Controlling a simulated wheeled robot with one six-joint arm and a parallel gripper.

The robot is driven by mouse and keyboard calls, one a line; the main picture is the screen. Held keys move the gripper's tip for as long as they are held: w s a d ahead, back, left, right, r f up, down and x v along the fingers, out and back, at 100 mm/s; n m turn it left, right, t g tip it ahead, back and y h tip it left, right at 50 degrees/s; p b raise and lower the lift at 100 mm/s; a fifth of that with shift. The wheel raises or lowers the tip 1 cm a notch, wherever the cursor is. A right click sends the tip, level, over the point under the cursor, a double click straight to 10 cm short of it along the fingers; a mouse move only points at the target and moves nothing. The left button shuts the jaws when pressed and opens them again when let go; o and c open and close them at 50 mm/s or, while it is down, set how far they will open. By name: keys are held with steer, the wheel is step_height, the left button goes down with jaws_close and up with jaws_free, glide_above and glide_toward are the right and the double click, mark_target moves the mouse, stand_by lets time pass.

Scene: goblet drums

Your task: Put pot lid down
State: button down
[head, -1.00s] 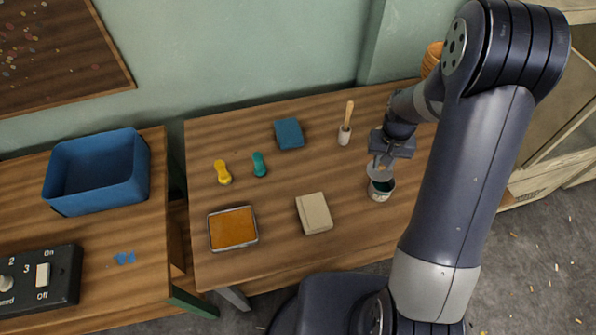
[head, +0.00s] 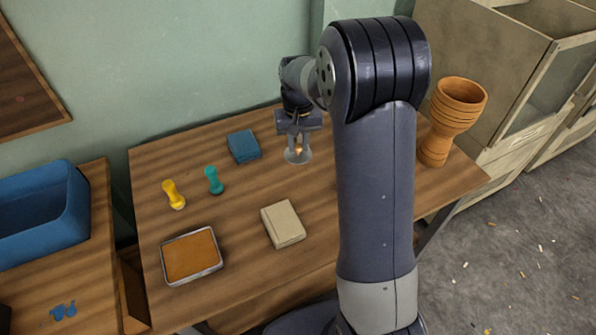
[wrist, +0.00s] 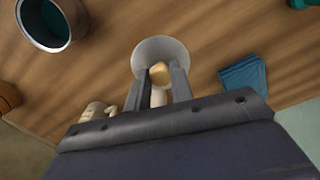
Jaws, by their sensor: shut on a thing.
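The pot lid (head: 298,157) is a round grey disc with a wooden knob. My gripper (head: 298,141) is shut on the knob, with the lid below its fingers, over the back part of the wooden table (head: 335,185). I cannot tell whether the lid touches the table. In the wrist view the lid (wrist: 148,52) shows between and beyond my gripper's fingers (wrist: 160,76). The pot (wrist: 45,24), grey with a teal inside, stands open at the top left there, apart from the lid. My arm hides the pot in the head view.
A blue block (head: 243,147) lies left of the lid, with teal (head: 213,181) and yellow (head: 173,194) dumbbell-shaped things further left. A beige box (head: 283,224) and an orange-filled tray (head: 191,256) lie nearer. An orange goblet drum (head: 450,120) stands right. Table between lid and beige box is clear.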

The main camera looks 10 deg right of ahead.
mark_target(298, 155)
step_height(298, 155, down, 8)
steer(key=shift+r+b, duration=0.25)
steer(key=shift+b, duration=0.15)
steer(key=shift+f, duration=0.2)
steer(key=c, duration=1.2)
jaws_free()
steer(key=shift+c, duration=0.2)
step_height(298, 155, up, 12)
steer(key=shift+r+p, duration=0.2)
steer(key=shift+p, duration=0.7)
steer(key=shift+f, duration=0.1)
